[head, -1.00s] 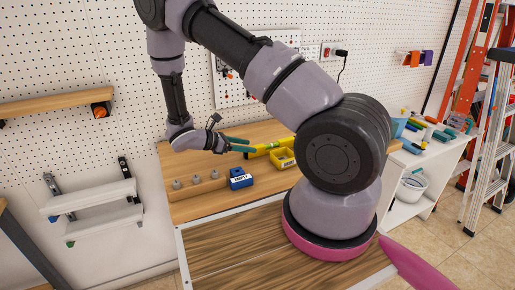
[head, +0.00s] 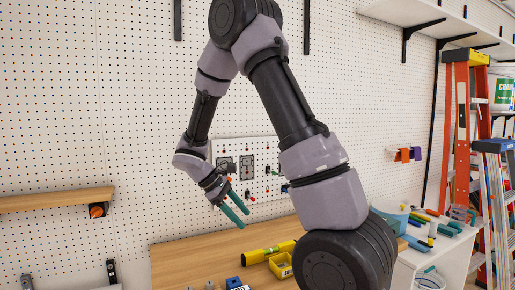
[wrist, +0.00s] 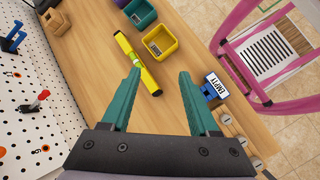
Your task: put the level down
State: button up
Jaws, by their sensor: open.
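The yellow level (head: 268,253) lies on the wooden workbench (head: 190,262), beside a yellow bin. In the wrist view the level (wrist: 137,64) lies flat on the bench top, beyond my left fingertip, which overlaps its lower part in the picture. My gripper (head: 240,217) has two teal fingers and hangs above the bench in front of the pegboard. In the wrist view my gripper (wrist: 160,76) is open, and nothing is between its fingers.
A yellow bin (wrist: 160,43) and a green bin (wrist: 141,13) stand past the level. A blue holder labelled EMPTY (wrist: 216,88) is right of my fingers, near a wooden block with several pegs. A switch panel (head: 262,163) is on the pegboard. Bare bench lies between.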

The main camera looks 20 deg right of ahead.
jog(key=s+r+m+t+y, duration=0.4)
jog(key=s+r+m, duration=0.3)
jog(key=r, duration=0.4)
jog(key=s+r+m+t+y, duration=0.5)
jog(key=s+r+m, duration=0.1)
jog(key=r, duration=0.6)
jog(key=shift+s+a+m, duration=0.25)
jog(key=shift+s+m, duration=0.15)
jog(key=shift+s, duration=0.5)
